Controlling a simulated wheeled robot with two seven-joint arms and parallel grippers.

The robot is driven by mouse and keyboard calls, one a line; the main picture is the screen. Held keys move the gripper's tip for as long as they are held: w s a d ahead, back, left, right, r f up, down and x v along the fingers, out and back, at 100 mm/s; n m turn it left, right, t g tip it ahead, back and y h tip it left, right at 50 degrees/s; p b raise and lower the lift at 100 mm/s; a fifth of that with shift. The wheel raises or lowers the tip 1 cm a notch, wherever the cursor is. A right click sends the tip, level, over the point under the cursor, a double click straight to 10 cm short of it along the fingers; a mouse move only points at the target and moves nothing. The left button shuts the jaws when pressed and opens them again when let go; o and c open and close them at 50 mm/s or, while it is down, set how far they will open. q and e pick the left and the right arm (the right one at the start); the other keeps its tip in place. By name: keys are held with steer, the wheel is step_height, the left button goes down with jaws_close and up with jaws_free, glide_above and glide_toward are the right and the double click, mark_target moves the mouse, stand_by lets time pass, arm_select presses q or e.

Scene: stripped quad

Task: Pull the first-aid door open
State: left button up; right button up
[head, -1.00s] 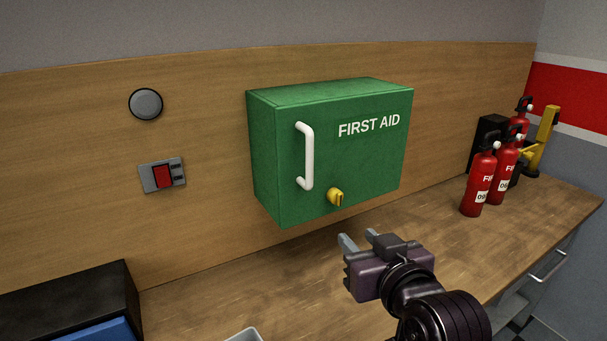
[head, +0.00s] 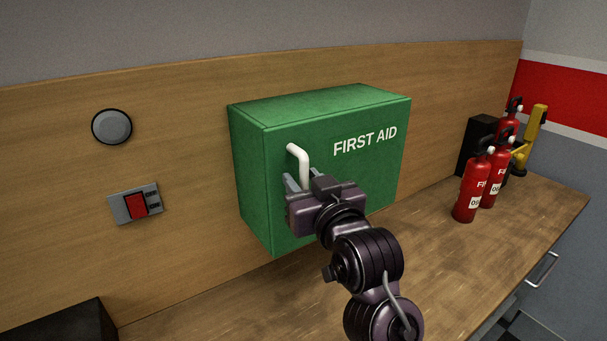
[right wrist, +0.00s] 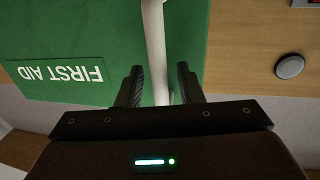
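The green first-aid cabinet (head: 360,98) is on the wooden back panel, its door (head: 380,165) shut. The white bar handle (head: 299,160) is on the door's left side, its lower part hidden by my right gripper (head: 304,184). In the right wrist view, the handle (right wrist: 154,40) runs between the two open fingers of the gripper (right wrist: 159,85), with a gap on each side. The yellow knob is hidden behind my right arm. My left gripper is not in view.
A red switch (head: 136,205) and a round grey disc (head: 112,127) are on the panel at left. Red fire extinguishers (head: 472,190) stand on the worktop (head: 455,255) at right. A black box (head: 65,325) is at lower left. The worktop before the cabinet is clear.

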steer(key=shift+w, duration=0.1)
jaws_close()
stand_by(0.4)
